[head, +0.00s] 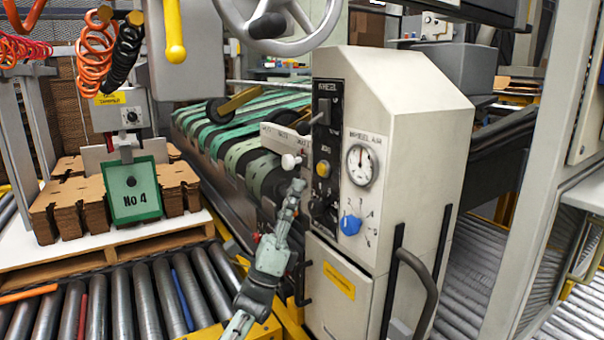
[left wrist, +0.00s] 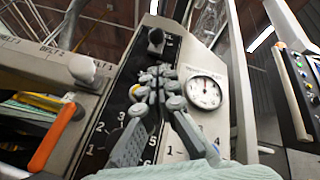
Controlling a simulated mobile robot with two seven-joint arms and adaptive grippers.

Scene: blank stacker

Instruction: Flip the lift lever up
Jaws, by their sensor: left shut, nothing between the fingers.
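The machine's narrow black control strip carries a black lever (head: 318,118) with a round knob near its top. It sticks out toward the left, and I cannot read a lift label on it. A black knob (left wrist: 157,38) also shows high on the strip in the left wrist view. A yellow button (head: 323,168) sits lower on the strip. My left gripper (head: 297,187) is shut and empty, pointing up just left of the lower strip, below the lever. In the left wrist view its closed fingers (left wrist: 160,88) cover the middle of the strip. My right gripper is out of view.
A white knob (head: 290,161) stands just above my left gripper. A gauge (head: 360,165) and a blue dial (head: 350,223) are on the cabinet (head: 400,120). An orange handle (left wrist: 52,138) is at left in the left wrist view. Rollers (head: 150,295) lie at lower left.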

